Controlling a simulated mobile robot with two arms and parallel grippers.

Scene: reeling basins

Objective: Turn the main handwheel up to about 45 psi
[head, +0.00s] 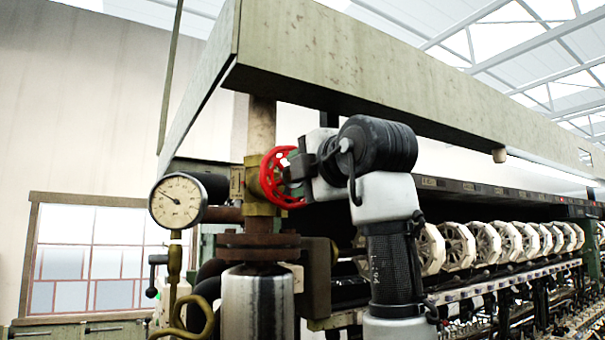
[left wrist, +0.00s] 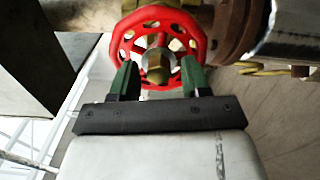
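The red handwheel (head: 280,178) sits on a brass valve beside the vertical pipe in the head view. It also fills the top middle of the left wrist view (left wrist: 196,50), with a metal hub nut at its centre. My left gripper (head: 297,168) is at the wheel's face. In the left wrist view its two green fingers (left wrist: 159,80) are spread apart, one on each side of the hub, overlapping the lower rim. Whether they touch the wheel is unclear. The round pressure gauge (head: 178,201) faces me; its needle points to the upper left, its numbers too small to read.
A large green beam (head: 370,75) runs overhead, above my left arm. A rusty flange (head: 258,246) and a steel cylinder (head: 257,303) stand below the valve. A row of white reels (head: 487,243) extends to the right behind my arm.

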